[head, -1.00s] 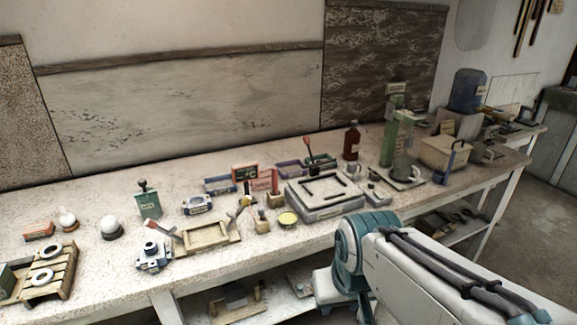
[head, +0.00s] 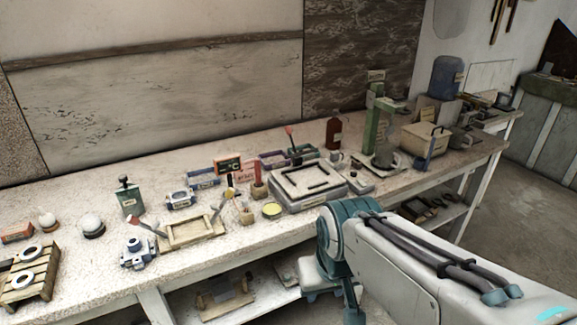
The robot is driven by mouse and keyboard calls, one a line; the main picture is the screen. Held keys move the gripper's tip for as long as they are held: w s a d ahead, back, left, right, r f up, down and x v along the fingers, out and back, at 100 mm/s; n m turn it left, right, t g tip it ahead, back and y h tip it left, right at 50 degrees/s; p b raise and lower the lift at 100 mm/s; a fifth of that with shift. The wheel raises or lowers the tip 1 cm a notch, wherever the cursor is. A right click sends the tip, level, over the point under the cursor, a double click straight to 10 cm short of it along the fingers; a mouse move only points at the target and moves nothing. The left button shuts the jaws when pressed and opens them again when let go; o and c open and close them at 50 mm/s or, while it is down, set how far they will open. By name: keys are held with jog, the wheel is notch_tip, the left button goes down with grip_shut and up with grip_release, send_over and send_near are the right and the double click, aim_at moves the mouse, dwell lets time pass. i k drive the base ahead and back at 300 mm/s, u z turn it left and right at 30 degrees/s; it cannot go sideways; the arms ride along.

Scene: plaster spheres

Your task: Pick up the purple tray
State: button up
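The purple tray (head: 271,158) is a small shallow tray lying toward the back of the white workbench, near its middle in the head view. It sits just left of a green tray with a red-tipped tool and behind the big pale slab with a dark frame on top. Its front is partly hidden by things before it. My arm reaches in from the lower right, in front of the bench and well apart from the tray. My gripper is not visible; only arm links show.
The workbench (head: 110,262) is crowded. The grey slab (head: 307,190), a red box (head: 228,165) and a pink card (head: 247,174) stand near the tray. A brown bottle (head: 333,133) and a green stand (head: 376,125) are to its right. Bare floor shows at right.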

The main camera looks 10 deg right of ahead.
aim_at(273, 160)
jog(key=u, duration=0.1)
jog(key=k, duration=0.35)
jog(key=z, duration=1.25)
jog(key=i, duration=1.2)
jog(key=u, duration=1.25)
jog(key=i, duration=0.8)
jog(key=u, duration=0.95)
